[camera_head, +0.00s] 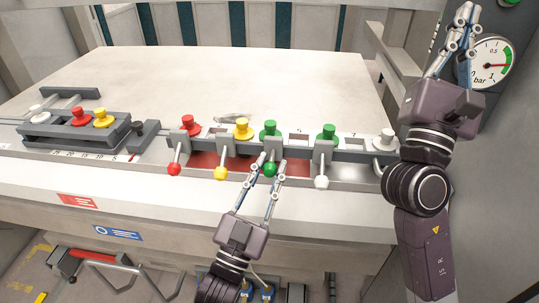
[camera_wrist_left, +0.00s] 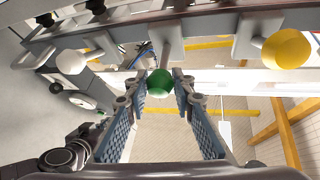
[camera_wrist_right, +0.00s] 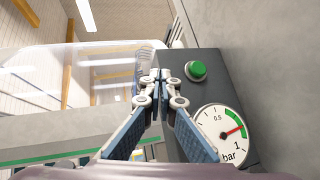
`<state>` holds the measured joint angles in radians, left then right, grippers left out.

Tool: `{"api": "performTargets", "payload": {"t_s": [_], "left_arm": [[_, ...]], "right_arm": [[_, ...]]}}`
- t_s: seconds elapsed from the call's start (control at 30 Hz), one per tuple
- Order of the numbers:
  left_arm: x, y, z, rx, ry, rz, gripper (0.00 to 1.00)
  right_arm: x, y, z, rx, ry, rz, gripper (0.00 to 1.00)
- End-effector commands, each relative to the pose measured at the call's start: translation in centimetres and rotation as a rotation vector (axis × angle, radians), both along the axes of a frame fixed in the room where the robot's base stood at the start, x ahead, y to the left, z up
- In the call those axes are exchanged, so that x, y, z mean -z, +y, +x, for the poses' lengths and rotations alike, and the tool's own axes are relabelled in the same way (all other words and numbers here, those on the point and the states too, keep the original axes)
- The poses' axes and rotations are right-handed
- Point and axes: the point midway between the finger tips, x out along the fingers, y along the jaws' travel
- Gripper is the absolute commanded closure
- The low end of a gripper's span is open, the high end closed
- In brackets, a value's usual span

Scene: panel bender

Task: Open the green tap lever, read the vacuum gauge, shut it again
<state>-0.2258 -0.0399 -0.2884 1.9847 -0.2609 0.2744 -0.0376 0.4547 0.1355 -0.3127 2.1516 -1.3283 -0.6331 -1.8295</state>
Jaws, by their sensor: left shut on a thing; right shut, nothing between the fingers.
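The green tap lever's ball knob (camera_head: 270,170) hangs at the front of the rail on the table edge. My left gripper (camera_head: 267,166) is shut on this green knob, which also shows between the fingertips in the left wrist view (camera_wrist_left: 160,83). The vacuum gauge (camera_head: 492,64) is at the upper right, partly behind my right gripper (camera_head: 466,22). In the right wrist view the gauge (camera_wrist_right: 220,134) shows its red needle between 0.5 and 1 bar, closer to 1, on the green band. My right gripper is shut and empty, beside the gauge.
Red (camera_head: 174,169), yellow (camera_head: 220,173) and white (camera_head: 321,182) lever knobs stand along the same rail, the yellow and white ones flanking the green. Coloured caps sit above them. A green button (camera_wrist_right: 195,71) is above the gauge. The tabletop (camera_head: 230,80) behind is mostly clear.

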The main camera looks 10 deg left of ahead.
Motion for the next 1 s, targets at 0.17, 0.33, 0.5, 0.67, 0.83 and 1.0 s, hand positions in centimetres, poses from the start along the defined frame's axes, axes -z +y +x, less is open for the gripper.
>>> {"api": "performTargets", "payload": {"t_s": [0.17, 0.33, 0.5, 0.67, 0.83, 1.0], "left_arm": [[0.0, 0.0, 0.0, 0.000, 0.000, 0.000, 1.00], [0.0, 0.0, 0.0, 0.000, 0.000, 0.000, 1.00], [0.0, 0.0, 0.0, 0.000, 0.000, 0.000, 1.00], [0.0, 0.0, 0.0, 0.000, 0.000, 0.000, 1.00], [0.0, 0.0, 0.0, 0.000, 0.000, 0.000, 1.00], [0.0, 0.0, 0.0, 0.000, 0.000, 0.000, 1.00]], "right_arm": [[-0.9, 3.5, 3.7, -0.310, 0.029, 0.165, 1.00], [0.3, 7.1, 6.9, -0.582, 0.124, 0.354, 1.00], [3.0, 11.2, 9.5, -0.818, 0.269, 0.565, 1.00], [6.2, 15.5, 11.0, -1.001, 0.439, 0.772, 1.00], [10.0, 20.2, 11.3, -1.145, 0.650, 0.998, 1.00], [13.9, 24.6, 10.1, -1.228, 0.887, 1.227, 1.00]]}}
